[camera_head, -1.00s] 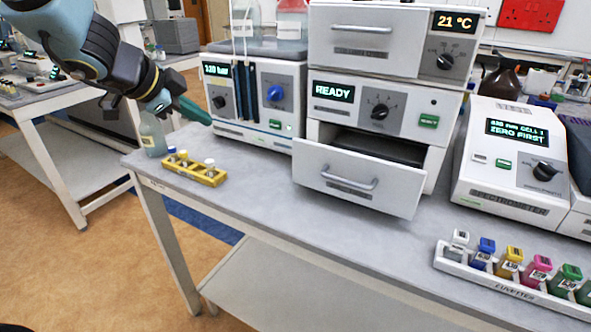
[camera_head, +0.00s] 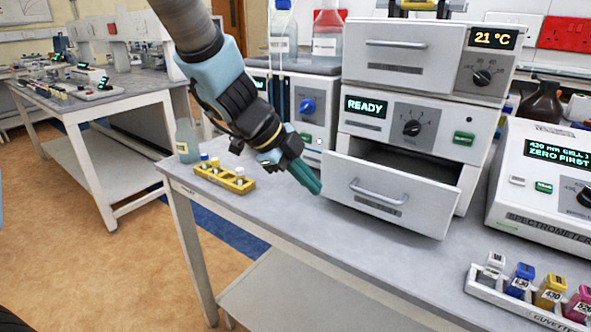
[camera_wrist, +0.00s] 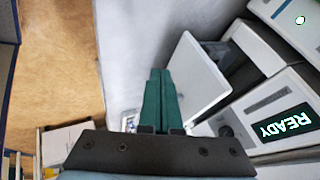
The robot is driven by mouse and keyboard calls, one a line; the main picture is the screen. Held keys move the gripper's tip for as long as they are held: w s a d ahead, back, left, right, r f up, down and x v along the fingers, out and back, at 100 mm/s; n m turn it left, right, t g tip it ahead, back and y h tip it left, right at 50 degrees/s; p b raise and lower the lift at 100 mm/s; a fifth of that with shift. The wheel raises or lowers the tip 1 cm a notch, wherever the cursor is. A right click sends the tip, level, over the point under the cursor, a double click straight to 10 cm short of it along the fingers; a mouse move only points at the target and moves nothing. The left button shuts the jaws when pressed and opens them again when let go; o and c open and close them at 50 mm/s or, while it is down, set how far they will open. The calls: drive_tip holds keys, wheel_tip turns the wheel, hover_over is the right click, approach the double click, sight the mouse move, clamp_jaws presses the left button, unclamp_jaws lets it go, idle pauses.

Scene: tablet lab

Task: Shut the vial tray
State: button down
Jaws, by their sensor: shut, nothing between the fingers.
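The vial tray (camera_head: 390,211) is a white drawer with a silver bar handle, pulled part way out of the lower instrument marked READY. Its dark inside shows behind the front panel. My gripper (camera_head: 314,187) has green fingers pressed together, with nothing between them. In the head view it hangs just left of the drawer front, pointing down and to the right. In the wrist view the fingers (camera_wrist: 161,100) point towards the drawer's white panel (camera_wrist: 198,78), close to its edge. I cannot tell whether they touch it.
A yellow vial rack (camera_head: 225,177) and a bottle (camera_head: 187,141) stand at the left of the bench. A spectrometer (camera_head: 545,200) and a cuvette rack (camera_head: 520,308) are at the right. An upper drawer unit (camera_head: 408,55) sits above, closed. The bench before the drawer is clear.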

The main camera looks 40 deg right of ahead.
drive_tip(key=shift+w+d+f+p, duration=0.1)
drive_tip(key=shift+w+d+p, duration=0.1)
drive_tip(key=shift+d, duration=0.45)
drive_tip(key=shift+w+d+p, duration=0.2)
drive_tip(key=shift+d, duration=0.5)
drive_tip(key=shift+w+d+f+p, duration=0.1)
drive_tip(key=shift+w+d+p, duration=0.1)
drive_tip(key=shift+d, duration=0.45)
drive_tip(key=shift+r, duration=0.1)
